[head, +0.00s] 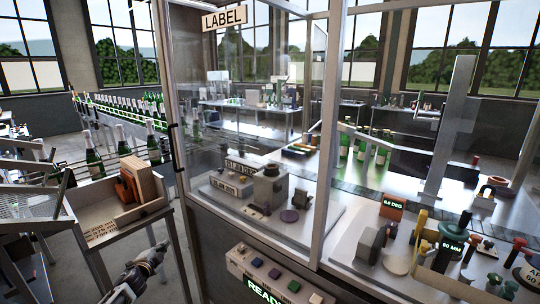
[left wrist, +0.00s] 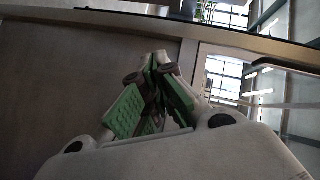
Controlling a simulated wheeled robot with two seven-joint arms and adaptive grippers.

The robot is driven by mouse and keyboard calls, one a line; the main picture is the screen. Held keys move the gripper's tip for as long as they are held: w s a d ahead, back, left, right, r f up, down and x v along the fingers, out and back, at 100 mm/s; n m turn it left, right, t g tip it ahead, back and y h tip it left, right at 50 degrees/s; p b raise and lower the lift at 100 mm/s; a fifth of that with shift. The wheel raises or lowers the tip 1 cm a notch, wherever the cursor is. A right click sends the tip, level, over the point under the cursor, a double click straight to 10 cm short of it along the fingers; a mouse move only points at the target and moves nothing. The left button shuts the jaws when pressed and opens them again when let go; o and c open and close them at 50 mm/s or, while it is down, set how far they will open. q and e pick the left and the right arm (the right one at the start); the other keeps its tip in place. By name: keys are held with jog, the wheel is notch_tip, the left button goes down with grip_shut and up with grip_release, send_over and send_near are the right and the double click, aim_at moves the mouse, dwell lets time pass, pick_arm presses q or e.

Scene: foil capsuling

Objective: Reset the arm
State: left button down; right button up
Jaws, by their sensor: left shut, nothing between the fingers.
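My left gripper (head: 158,248) comes in at the lower left of the head view, below and to the right of a side shelf. It is in front of the labelling cabinet's lower panel and apart from everything I can see. In the left wrist view its green-padded fingers (left wrist: 154,72) are brought together with nothing between them. My right gripper is not in view.
The side shelf (head: 115,224) holds an orange-brown item (head: 130,185). The glazed cabinet carries a LABEL sign (head: 224,18) and a button panel (head: 270,277) on its front. Bottles (head: 93,155) line a conveyor at left. Open floor lies below the shelf.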

pick_arm(q)
jog(key=s+a+f+n+g+y, duration=0.1)
jog(key=s+f+n+g, duration=0.1)
jog(key=s+f, duration=0.35)
jog(key=s+a+f+n+g, duration=0.1)
jog(key=s+f+n, duration=0.1)
jog(key=f, duration=0.7)
jog(key=s+a+f+n+g+y, duration=0.1)
jog(key=s+f+n+g, duration=0.15)
jog(key=f, duration=0.45)
jog(key=s+d+f+n+g, duration=0.1)
jog(key=s+d+f, duration=0.1)
jog(key=s+f, duration=0.6)
jog(key=s+d+f+n+g, duration=0.2)
jog(key=s+f, duration=0.6)
jog(key=s, duration=0.1)
jog(key=s+d+f+g+h, duration=0.1)
jog(key=s+d+f, duration=0.4)
jog(key=s, duration=0.9)
jog(key=s+d+f+g, duration=0.3)
jog(key=s+d+f, duration=0.3)
jog(key=s, duration=0.9)
jog(key=s+d+f+n+g+h, duration=0.1)
jog(key=s+d+f, duration=0.5)
jog(key=s, duration=0.9)
jog(key=shift+d+g+h, duration=0.3)
jog(key=shift+d+g, duration=0.05)
jog(key=shift+g, duration=0.3)
